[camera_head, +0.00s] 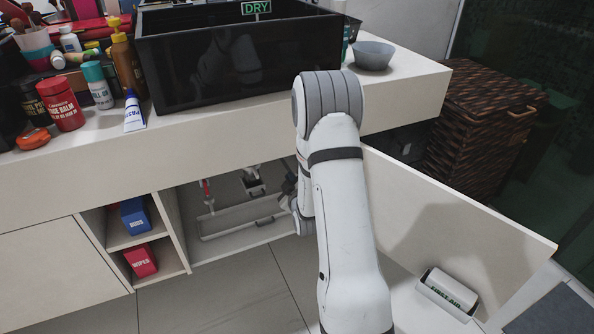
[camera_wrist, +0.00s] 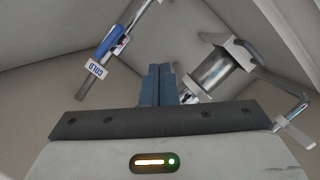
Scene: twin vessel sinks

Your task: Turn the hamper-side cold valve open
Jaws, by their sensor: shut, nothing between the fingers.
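The cold valve's blue lever (camera_wrist: 112,39) shows at the upper left of the wrist view. It looks roughly in line with its thin metal pipe. In the head view my arm reaches into the open cabinet under the sink and hides the cold valve. A red-handled valve (camera_head: 207,192) shows inside the cabinet, to the left of my arm.
A metal cylinder (camera_wrist: 214,72) with bent pipework stands right of my fingers. The open cabinet door (camera_head: 455,215) is right of my arm, with a first aid box (camera_head: 447,292) on it. The black vessel sink (camera_head: 235,60) sits above; the woven hamper (camera_head: 475,125) stands right.

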